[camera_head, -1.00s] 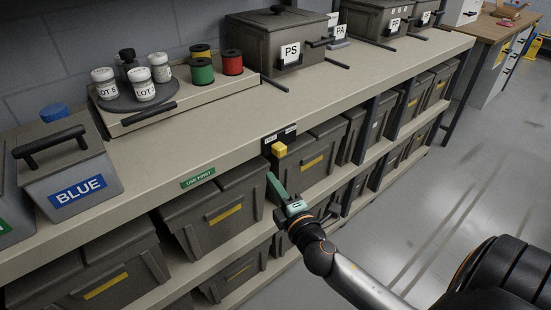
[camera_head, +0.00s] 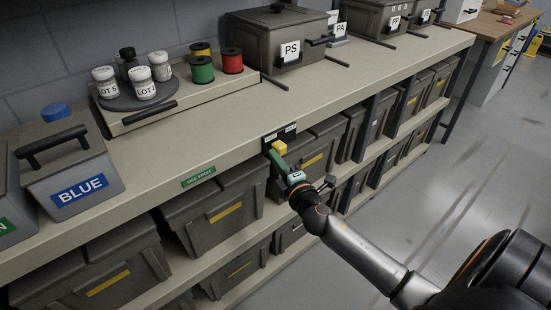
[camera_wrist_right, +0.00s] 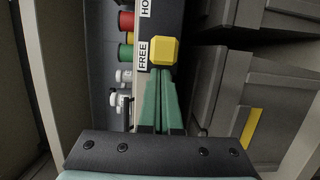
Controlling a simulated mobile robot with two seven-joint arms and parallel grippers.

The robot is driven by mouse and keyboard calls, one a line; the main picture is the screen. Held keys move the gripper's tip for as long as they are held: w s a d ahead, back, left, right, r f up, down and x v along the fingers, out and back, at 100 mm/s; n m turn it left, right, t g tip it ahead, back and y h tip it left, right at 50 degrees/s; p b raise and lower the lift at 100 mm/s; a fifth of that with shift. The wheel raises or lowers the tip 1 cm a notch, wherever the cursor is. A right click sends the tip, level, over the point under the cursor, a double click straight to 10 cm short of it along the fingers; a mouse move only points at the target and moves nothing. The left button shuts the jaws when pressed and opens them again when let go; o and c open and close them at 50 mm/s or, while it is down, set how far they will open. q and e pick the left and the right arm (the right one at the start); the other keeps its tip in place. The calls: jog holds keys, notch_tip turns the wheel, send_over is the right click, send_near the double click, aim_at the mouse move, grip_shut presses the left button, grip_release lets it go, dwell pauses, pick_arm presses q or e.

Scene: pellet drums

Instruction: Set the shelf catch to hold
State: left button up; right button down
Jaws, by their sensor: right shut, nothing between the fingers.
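The shelf catch is a yellow knob (camera_head: 279,147) on a black plate (camera_head: 291,131) at the shelf's front edge. In the right wrist view the yellow knob (camera_wrist_right: 163,52) sits beside the white FREE label (camera_wrist_right: 142,55). Another label, cut off after "HO" (camera_wrist_right: 145,8), is farther along the plate. My right gripper (camera_head: 272,155) has green fingers, shut and empty, with their tips right at the knob. In the right wrist view the fingertips (camera_wrist_right: 161,74) lie just below the knob; I cannot tell whether they touch it. My left gripper is not in view.
Grey lidded bins (camera_head: 214,205) fill the shelf below, close to my right arm. On the top stand a BLUE box (camera_head: 66,170), a turntable (camera_head: 142,98) with jars, spools (camera_head: 202,70) and a PS box (camera_head: 270,42). The floor (camera_head: 450,190) at right is clear.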

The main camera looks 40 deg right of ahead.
jog(key=shift+d, duration=0.15)
jog(key=d, duration=0.5)
jog(key=shift+w+d+b, duration=0.2)
jog(key=shift+w+b, duration=0.05)
jog(key=shift+b, duration=0.05)
